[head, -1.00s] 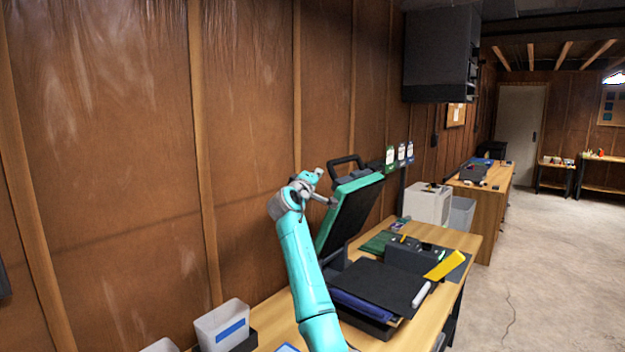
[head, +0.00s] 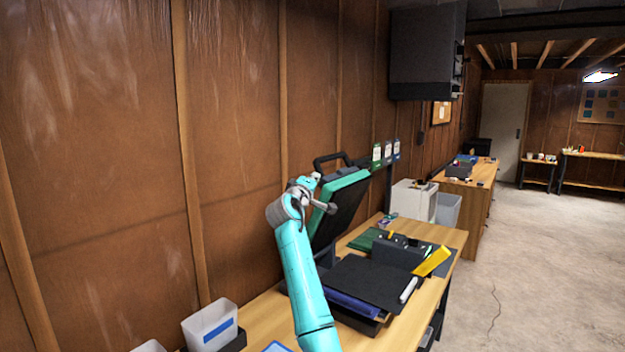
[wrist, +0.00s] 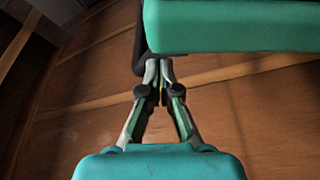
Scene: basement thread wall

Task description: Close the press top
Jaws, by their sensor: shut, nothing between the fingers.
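The press top (head: 342,203), a dark slab with a turquoise rim, stands raised and tilted above the press base. A black loop handle (head: 334,157) rises from its upper edge. The press base (head: 368,284) has a flat black bed. My gripper (head: 316,176) is shut and empty, at the left of the raised top and below the handle. In the wrist view my gripper's fingertips (wrist: 158,66) meet beside the black handle (wrist: 140,48), just below the turquoise rim of the press top (wrist: 230,27). I cannot tell whether they touch.
A yellow tool (head: 432,262) and a green mat (head: 366,240) lie on the wooden bench (head: 262,316) around the press. A white bin (head: 210,325) stands at its near left. A panelled wall (head: 95,150) runs behind. Open concrete floor (head: 530,270) lies right.

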